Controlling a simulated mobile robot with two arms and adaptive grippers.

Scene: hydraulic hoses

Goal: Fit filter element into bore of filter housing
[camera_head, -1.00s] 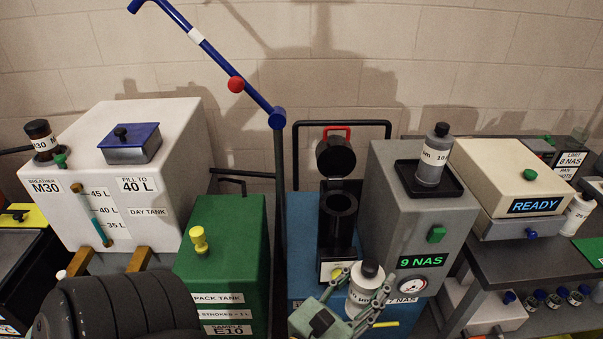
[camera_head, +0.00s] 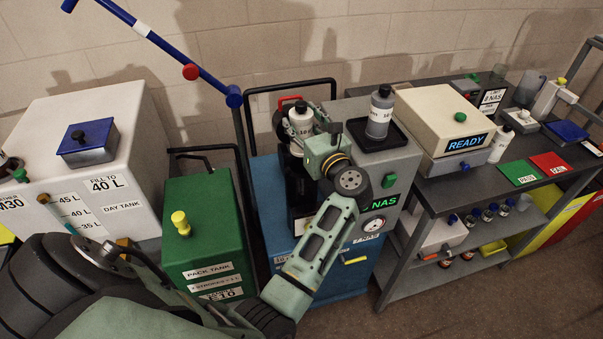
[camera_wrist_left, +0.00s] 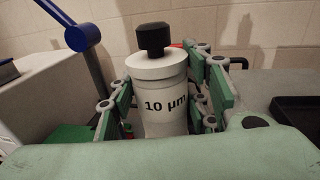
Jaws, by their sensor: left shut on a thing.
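A white filter element (camera_head: 301,117) with a black knob is held upright in my left gripper (camera_head: 306,132). In the left wrist view the filter element (camera_wrist_left: 163,88) reads "10 µm" and stands between the two green fingers, which are shut on it. The black filter housing (camera_head: 297,190) is on the blue unit, directly below or just behind the element. Its bore is hidden by the element and my gripper, so I cannot tell whether the element's lower end is inside it. My right gripper is not in view.
A grey bottle-like element (camera_head: 379,115) stands in a black tray (camera_head: 356,132) on the grey box to the right. A black tubular handle (camera_head: 291,87) rises behind the housing. The green pack tank (camera_head: 207,245) and blue lever (camera_head: 165,50) are to the left.

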